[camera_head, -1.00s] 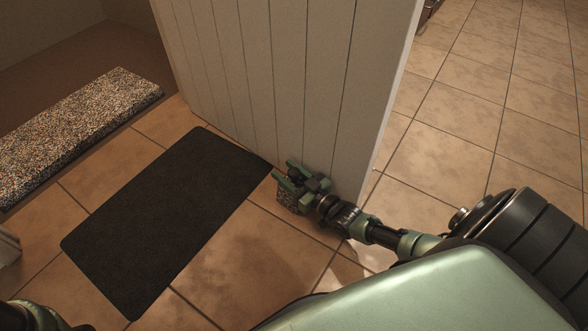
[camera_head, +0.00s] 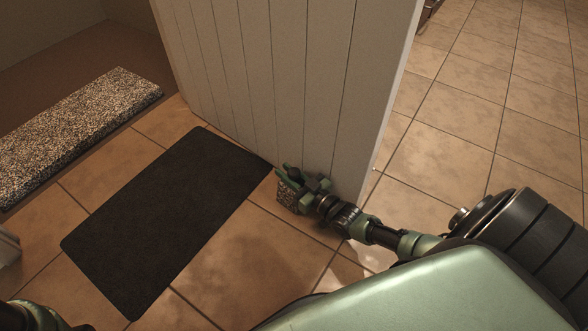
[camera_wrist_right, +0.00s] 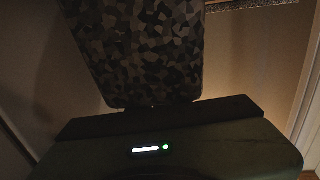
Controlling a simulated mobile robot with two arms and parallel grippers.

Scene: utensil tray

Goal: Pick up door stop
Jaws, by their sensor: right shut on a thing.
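The door stop (camera_head: 287,195) is a small block with a speckled mosaic pattern, at the foot of the white panelled door. It also fills the upper middle of the right wrist view (camera_wrist_right: 140,50), right in front of the gripper. My right gripper (camera_head: 289,180) is shut on the door stop. Its green fingers sit close around the block, and its far side is hidden. In the head view I cannot tell whether the block touches the floor. My left gripper is not visible; only a bit of my left arm shows at the bottom left.
The white door (camera_head: 290,80) stands directly behind the right gripper. A black mat (camera_head: 165,215) lies to the left on the tiled floor. A speckled step or mat (camera_head: 75,130) lies at the far left. Open tiles (camera_head: 470,130) spread to the right of the door.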

